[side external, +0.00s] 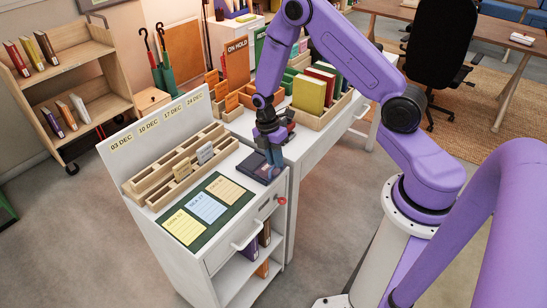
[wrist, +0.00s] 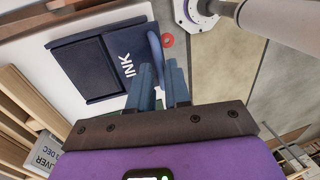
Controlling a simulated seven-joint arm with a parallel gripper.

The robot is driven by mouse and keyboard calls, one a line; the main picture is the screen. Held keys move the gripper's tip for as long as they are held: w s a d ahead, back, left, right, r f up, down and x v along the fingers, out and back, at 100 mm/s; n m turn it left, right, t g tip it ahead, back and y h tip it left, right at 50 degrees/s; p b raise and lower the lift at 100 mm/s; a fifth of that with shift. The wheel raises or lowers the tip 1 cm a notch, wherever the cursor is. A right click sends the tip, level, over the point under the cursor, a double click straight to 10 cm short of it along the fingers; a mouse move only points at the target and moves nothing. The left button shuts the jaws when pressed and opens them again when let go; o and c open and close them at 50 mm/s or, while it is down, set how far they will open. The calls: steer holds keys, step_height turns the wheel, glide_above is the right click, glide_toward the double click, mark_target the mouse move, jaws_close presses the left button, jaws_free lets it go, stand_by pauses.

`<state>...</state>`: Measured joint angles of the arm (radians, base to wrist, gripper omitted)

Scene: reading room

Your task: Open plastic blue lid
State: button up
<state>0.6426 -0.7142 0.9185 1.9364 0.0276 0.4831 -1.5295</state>
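A dark blue ink pad case (side external: 256,168) lies on the white cabinet top, near its right edge. A lighter blue curved lip (wrist: 154,45) runs along the case's edge nearest my fingers. My gripper (side external: 274,158) points down at the right side of the case. In the wrist view my gripper (wrist: 161,68) has its two blue-grey fingers a little apart, with the lip's end at the gap between them. Whether they press on it is hidden.
Wooden card trays (side external: 180,165) and a green mat (side external: 205,207) with paper cards lie left of the case. A red round thing (side external: 282,201) is on the cabinet's right edge. A desk (side external: 315,140) with book boxes stands behind.

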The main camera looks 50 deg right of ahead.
mark_target(266, 166)
steer(key=shift+o, duration=1)
steer(key=w+r, duration=0.3)
steer(key=r, duration=1.4)
steer(key=shift+w, duration=0.2)
steer(key=s+a+r+m+t, duration=0.1)
steer(key=s+a+r, duration=0.2)
steer(key=s+a, duration=0.25)
steer(key=s+a+r+m, duration=0.1)
steer(key=s+a+r, duration=0.2)
steer(key=s+a, duration=0.25)
steer(key=s+r+m+t, duration=0.1)
steer(key=s+m, duration=0.2)
steer(key=s, duration=1.4)
steer(key=shift+s, duration=0.4)
